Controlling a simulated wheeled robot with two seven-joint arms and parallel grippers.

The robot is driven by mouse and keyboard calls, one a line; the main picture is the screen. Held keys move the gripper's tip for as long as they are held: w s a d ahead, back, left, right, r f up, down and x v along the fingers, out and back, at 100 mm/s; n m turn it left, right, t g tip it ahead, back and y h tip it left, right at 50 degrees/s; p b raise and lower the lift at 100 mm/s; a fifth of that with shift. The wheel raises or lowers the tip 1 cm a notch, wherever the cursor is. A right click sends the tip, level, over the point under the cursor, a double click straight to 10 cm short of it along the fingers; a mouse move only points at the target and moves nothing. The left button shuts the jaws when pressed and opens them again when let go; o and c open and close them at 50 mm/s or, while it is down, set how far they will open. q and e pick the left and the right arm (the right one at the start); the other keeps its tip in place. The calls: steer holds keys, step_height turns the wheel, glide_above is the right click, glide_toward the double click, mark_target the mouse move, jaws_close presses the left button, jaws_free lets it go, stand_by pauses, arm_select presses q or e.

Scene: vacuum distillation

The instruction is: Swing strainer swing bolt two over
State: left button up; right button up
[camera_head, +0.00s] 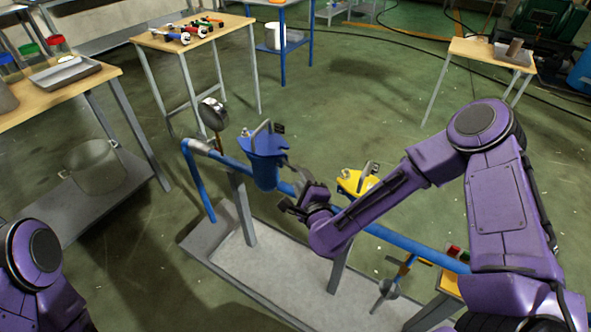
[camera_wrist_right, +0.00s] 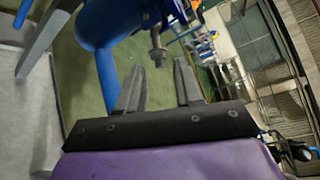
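The blue strainer (camera_head: 265,160) stands upright on the blue pipe, with a grey bail-like handle (camera_head: 262,130) on its top. In the right wrist view its blue body (camera_wrist_right: 115,22) fills the top, and a metal swing bolt with a nut (camera_wrist_right: 157,50) hangs from it. My right gripper (camera_head: 290,203) is just right of the strainer. In the right wrist view its two fingers (camera_wrist_right: 160,85) are apart with nothing between them, and the bolt lies just beyond the tips. Of my left arm (camera_head: 40,265) only a part shows; its gripper is out of view.
A yellow-topped fitting (camera_head: 357,182) sits on the same pipe, close to my right forearm. A round gauge (camera_head: 212,113) rises left of the strainer. The pipe stands on a grey tray base (camera_head: 222,240). Wooden tables (camera_head: 190,35) stand behind, with open green floor between.

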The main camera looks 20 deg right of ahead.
mark_target(292, 167)
steer(key=w, duration=0.2)
steer(key=w+f, duration=0.1)
steer(key=w, duration=0.5)
steer(key=shift+d+f, duration=0.25)
steer(key=shift+d, duration=0.1)
jaws_close()
steer(key=shift+r+p, duration=0.25)
steer(key=shift+p, duration=0.4)
steer(key=shift+r+n+g+h+p, duration=0.3)
steer(key=shift+n+g+p, duration=0.45)
steer(key=shift+p, duration=0.85)
steer(key=shift+r+n+g+h+p, duration=0.25)
steer(key=shift+r+n+g+p, duration=0.15)
steer(key=shift+g+p, duration=0.9)
steer(key=shift+r+n+g+h+p, duration=0.25)
steer(key=shift+n+g+p, duration=0.35)
steer(key=shift+p, duration=1.25)
jaws_free()
